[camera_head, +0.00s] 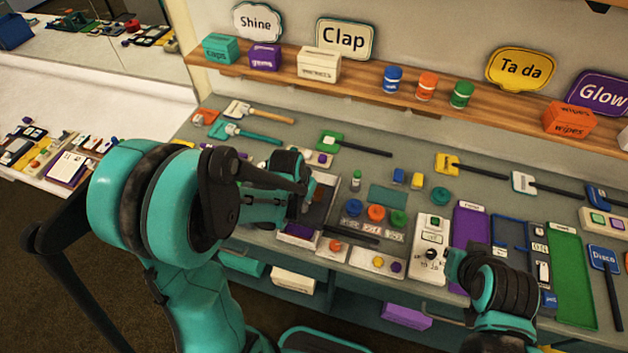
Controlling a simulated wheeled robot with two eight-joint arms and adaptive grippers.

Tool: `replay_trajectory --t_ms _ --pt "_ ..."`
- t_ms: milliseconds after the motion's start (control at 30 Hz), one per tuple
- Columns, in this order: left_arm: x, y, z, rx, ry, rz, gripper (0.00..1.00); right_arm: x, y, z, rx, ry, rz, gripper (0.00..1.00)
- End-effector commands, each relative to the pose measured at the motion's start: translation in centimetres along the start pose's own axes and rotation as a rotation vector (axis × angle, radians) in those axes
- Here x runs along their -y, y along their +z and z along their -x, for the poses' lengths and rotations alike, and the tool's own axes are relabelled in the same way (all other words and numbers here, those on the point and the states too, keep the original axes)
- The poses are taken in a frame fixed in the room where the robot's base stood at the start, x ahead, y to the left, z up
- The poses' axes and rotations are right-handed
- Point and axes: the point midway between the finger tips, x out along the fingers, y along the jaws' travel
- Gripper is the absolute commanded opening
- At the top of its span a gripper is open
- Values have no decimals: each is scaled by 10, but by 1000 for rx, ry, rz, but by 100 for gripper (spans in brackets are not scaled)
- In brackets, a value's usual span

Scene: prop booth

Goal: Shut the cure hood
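What looks like the cure hood is a dark, low unit (319,207) with a grey edge and a purple-marked front, near the middle of the bench. My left arm hides much of it, and I cannot tell how far its cover is open. My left gripper (306,193) is at the unit's left side, close over it; its fingers are too hidden to read. My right gripper (452,264) is low beside a white control box (432,243) with a green button and a dark dial. Its fingers are small and partly hidden, so contact is unclear.
Right of the control box lie a purple tray (470,236) and a green tray (571,270). Coloured lids (376,213) sit right of the dark unit. Long-handled signs (365,148) lie along the back, below a wooden shelf (440,100) with boxes and tins.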

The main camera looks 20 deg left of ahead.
Motion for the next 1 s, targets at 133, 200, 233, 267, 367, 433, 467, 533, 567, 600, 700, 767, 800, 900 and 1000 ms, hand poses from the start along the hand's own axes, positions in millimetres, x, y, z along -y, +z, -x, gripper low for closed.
replay_trajectory --t_ms 133,200,233,267,367,433,467,533,567,600,700,767,800,900,1000 --pt "-6 35 12 0 0 0 0 0 1 -1 0 0 0 0" --pt "-8 44 16 0 0 -1 0 0 0 -1 0 0 0 0" --pt "-8 47 17 0 0 -1 0 0 0 -1 0 0 0 0" --pt "-8 49 17 0 0 -1 0 0 0 -1 0 0 0 0" --pt "-9 53 18 2 0 -1 0 0 0 -1 0 0 0 0" --pt "-9 54 18 4 1 -1 0 0 0 -1 0 0 0 0" --pt "-9 54 18 4 1 -1 0 0 0 -1 0 0 0 0" --pt "-9 55 18 6 1 -1 0 0 1 -1 0 0 0 0" --pt "-9 55 18 6 1 -1 0 0 1 -1 0 0 0 0" --pt "-9 55 18 6 1 -1 0 0 1 -1 0 0 0 0" --pt "-9 55 18 6 1 -1 0 0 1 -1 0 0 0 0" --pt "-9 53 17 6 1 -1 0 0 1 -2 0 0 0 0" --pt "-9 50 16 5 1 -1 0 0 2 -2 0 0 0 0" --pt "-8 38 11 2 0 -1 0 0 4 -5 0 0 0 0" --pt "-7 22 6 -1 -1 -1 0 0 6 -8 0 0 0 0"
